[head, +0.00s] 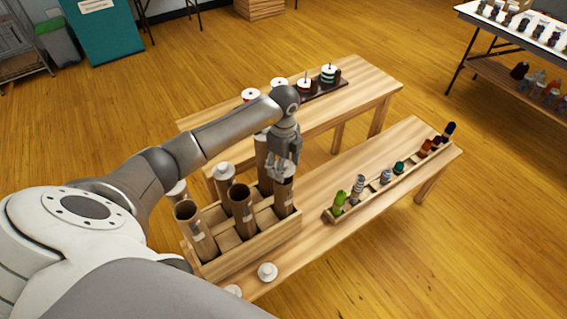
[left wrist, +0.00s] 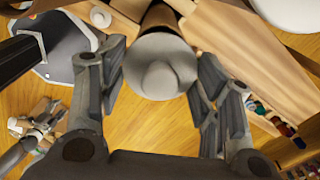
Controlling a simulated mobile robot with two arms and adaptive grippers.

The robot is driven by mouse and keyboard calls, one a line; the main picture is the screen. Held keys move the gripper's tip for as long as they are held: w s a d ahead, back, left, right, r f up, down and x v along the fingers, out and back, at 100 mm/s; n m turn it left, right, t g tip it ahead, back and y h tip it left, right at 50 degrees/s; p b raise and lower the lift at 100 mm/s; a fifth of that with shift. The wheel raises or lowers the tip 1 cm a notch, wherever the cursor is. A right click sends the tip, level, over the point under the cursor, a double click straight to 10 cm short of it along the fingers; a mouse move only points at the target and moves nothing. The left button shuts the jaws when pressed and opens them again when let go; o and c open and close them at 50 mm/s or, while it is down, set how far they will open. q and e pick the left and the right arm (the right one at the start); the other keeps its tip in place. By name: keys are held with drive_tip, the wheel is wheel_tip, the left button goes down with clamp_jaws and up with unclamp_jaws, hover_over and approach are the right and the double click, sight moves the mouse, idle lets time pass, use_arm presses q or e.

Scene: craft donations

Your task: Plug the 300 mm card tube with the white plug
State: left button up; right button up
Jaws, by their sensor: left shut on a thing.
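My left gripper (head: 284,158) is over the front right of the crate. It is shut on a white plug (left wrist: 160,70), which sits between its fingers in the left wrist view. The plug is at the top of a brown card tube (head: 284,198); how deep it sits I cannot tell. Two tubes beside it, one at the front left (head: 197,232) and one in the middle (head: 241,212), show open tops. Another tube (head: 223,183) has a white plug on top. Tube lengths are not readable. My right gripper (left wrist: 38,122) seems to show small in the left wrist view, its jaws unclear.
The divided wooden crate (head: 258,245) stands on the near bench. A loose white plug (head: 267,271) lies before it. A rack (head: 352,203) of colourful small items is to the right. A far bench (head: 365,83) holds spools on a dark board. The near bench is bare between crate and rack.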

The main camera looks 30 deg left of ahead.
use_arm(q)
drive_tip(key=shift+f, duration=0.1)
drive_tip(key=o, duration=0.4)
drive_tip(key=shift+o, duration=0.2)
wheel_tip(320, 180, up, 11)
drive_tip(key=p, duration=0.8)
drive_tip(key=shift+p, duration=0.3)
idle(0.4)
